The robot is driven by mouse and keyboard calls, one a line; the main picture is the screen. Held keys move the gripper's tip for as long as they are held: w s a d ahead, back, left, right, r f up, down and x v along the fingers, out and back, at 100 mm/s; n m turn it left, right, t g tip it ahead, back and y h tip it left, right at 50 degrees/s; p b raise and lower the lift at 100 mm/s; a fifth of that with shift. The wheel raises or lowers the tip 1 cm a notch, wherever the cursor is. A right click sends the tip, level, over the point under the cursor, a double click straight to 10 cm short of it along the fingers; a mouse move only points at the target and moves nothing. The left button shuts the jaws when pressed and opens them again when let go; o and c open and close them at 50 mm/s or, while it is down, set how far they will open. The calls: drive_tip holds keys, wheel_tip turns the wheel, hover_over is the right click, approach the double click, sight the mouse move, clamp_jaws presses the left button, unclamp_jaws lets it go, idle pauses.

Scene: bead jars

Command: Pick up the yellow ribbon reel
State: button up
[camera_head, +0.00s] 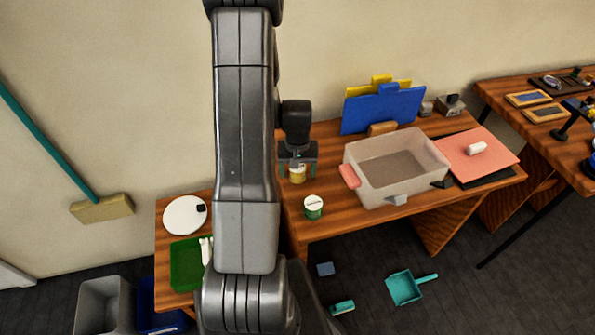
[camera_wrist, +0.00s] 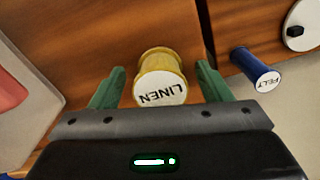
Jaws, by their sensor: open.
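The yellow ribbon reel (camera_wrist: 158,62) stands on the wooden table, its pale end marked LINEN facing the camera in the wrist view. In the head view the reel (camera_head: 297,175) shows just under my gripper, partly covered by it. My gripper (camera_wrist: 161,70) is open, with one green finger on each side of the reel in the wrist view. Gaps show between the fingers and the reel. In the head view my gripper (camera_head: 298,162) points down over the table's left part.
A green-sided reel or jar (camera_head: 313,208) stands just in front. A clear bin (camera_head: 362,193) with a pink tag stands right, a blue folder (camera_head: 378,110) behind. A lower left table holds a white disc (camera_head: 183,225).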

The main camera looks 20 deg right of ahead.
drive_tip(key=shift+c, duration=0.4)
drive_tip(key=c, duration=1)
